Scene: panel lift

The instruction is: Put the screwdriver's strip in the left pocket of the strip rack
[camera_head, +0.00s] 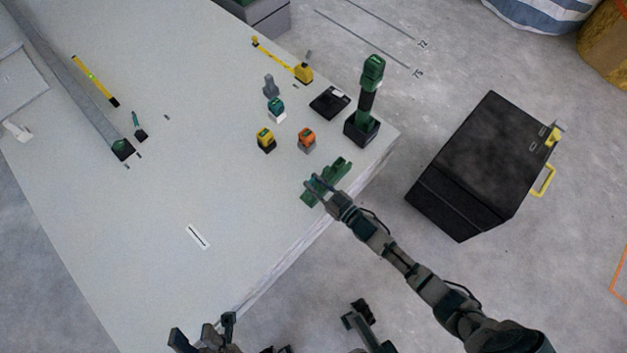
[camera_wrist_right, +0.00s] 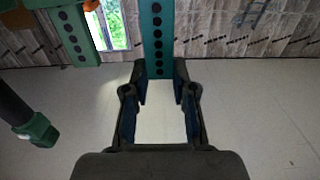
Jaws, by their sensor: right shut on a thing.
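In the right wrist view my right gripper (camera_wrist_right: 160,90) is shut on a green strip (camera_wrist_right: 157,40) with a row of black holes. It rises upright between the fingertips. In the head view my right gripper (camera_head: 318,186) is at green parts (camera_head: 339,168) near the table's right edge. I cannot tell strip from rack there, and no pocket shows clearly. A second green holed piece (camera_wrist_right: 72,35) stands left of the held strip, apart from it. My left gripper (camera_head: 204,334) is at the bottom of the head view, fingers apart and empty. A small dark green screwdriver (camera_head: 138,125) lies on the left of the table.
The pale table (camera_head: 130,200) is clear in its front middle, except for a white marker (camera_head: 198,236). Yellow (camera_head: 265,140) and orange (camera_head: 307,140) blocks and a green drill (camera_head: 369,95) stand beyond my right gripper. A black case (camera_head: 480,165) stands on the floor at right.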

